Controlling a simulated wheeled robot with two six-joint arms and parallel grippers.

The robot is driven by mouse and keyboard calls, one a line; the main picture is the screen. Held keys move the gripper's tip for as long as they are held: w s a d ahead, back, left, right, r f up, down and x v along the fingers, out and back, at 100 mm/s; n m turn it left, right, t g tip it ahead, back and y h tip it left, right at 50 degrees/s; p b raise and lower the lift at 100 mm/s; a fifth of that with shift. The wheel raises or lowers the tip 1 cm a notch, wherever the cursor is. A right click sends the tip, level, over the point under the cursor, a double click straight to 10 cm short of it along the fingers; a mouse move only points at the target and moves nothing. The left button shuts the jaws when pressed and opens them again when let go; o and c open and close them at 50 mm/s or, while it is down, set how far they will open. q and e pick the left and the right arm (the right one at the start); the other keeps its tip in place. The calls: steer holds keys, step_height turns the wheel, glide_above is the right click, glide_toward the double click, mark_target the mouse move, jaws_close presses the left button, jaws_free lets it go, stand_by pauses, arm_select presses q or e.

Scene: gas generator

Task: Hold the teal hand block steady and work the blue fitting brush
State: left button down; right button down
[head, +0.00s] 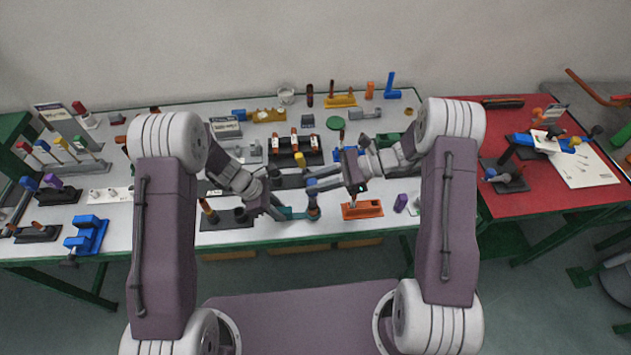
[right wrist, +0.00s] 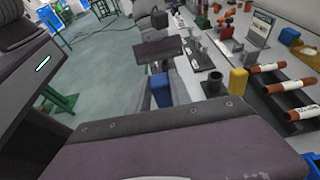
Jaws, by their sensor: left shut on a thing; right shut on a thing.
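My left gripper (head: 272,208) is low over the table's front edge in the head view, shut on the teal hand block (head: 292,214). A brown, ring-like piece (head: 313,213) is at the block's right end. The blue fitting brush (head: 311,190) stands just above that piece. My right gripper (head: 322,185) reaches in from the right and is shut on the brush. Whether the brush tip is inside the brown piece cannot be told. The right wrist view is mostly filled by my own dark parts, and a blue piece (right wrist: 160,90) there is partly hidden.
An orange block (head: 362,210) and a purple piece (head: 401,203) sit close to the right. A dark base with a brown-handled tool (head: 209,211) stands to the left. A rack of brown tubes (head: 294,148) lies behind. A red table (head: 520,200) is at right.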

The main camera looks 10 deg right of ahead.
steer(key=shift+f, duration=0.1)
steer(key=shift+f, duration=1.2)
steer(key=n+g, duration=0.1)
steer(key=g, duration=0.1)
steer(key=n+g, duration=0.2)
steer(key=shift+w+h, duration=0.2)
steer(key=shift+h, duration=0.1)
steer(key=shift+a+n+g+h, duration=0.1)
steer(key=shift+n+g+h, duration=0.8)
steer(key=shift+n+g, duration=1)
